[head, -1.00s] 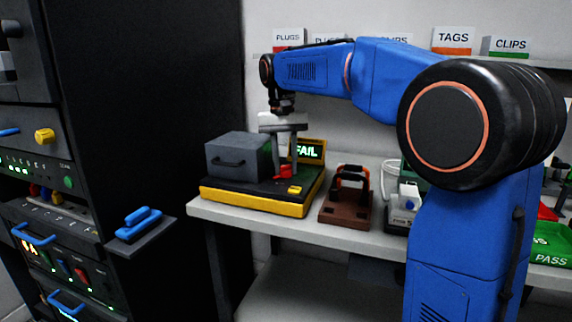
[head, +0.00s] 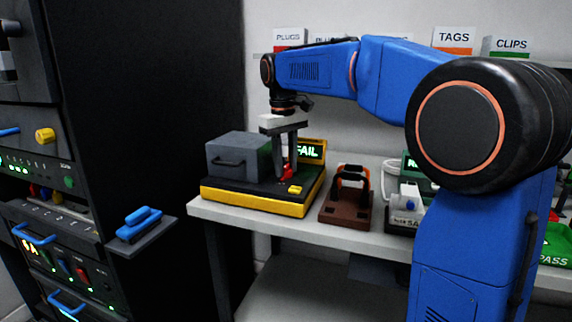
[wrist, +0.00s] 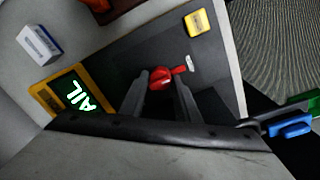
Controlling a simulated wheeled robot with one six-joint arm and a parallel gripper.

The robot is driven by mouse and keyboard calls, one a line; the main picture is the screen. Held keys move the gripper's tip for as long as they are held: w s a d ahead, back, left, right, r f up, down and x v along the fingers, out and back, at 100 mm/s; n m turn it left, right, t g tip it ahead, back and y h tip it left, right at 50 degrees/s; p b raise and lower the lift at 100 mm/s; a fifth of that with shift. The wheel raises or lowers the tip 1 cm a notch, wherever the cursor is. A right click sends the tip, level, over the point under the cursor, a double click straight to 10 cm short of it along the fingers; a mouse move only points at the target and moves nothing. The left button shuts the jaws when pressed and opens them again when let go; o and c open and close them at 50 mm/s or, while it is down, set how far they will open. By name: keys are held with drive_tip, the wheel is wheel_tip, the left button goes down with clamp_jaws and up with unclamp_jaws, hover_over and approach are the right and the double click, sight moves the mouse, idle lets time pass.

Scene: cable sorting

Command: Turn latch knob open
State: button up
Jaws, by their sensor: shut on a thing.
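The red latch knob (head: 287,172) sits on the black top of the yellow-based tester (head: 255,207). In the wrist view the knob (wrist: 162,77) lies between my fingertips, its red lever pointing right toward a short white mark (wrist: 188,64). My gripper (head: 284,176) points down and is shut on the knob; its fingers (wrist: 162,82) stand on either side. A small square (head: 294,189) near the tester's front corner is yellow, also in the wrist view (wrist: 195,22). The tester's screen (head: 309,152) reads FAIL.
A grey box with a handle (head: 238,156) stands on the tester left of my gripper. A brown holder (head: 346,205) is to the right on the bench (head: 270,222). A dark rack (head: 150,90) with a blue-handled shelf (head: 140,232) stands left.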

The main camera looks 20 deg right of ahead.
drive_tip(key=shift+a, duration=0.1)
idle(0.3)
drive_tip(key=o, duration=1)
drive_tip(key=shift+r, duration=0.1)
drive_tip(key=r, duration=1.1)
drive_tip(key=a+r, duration=0.1)
drive_tip(key=r, duration=0.5)
drive_tip(key=shift+s, duration=0.2)
drive_tip(key=shift+s, duration=0.1)
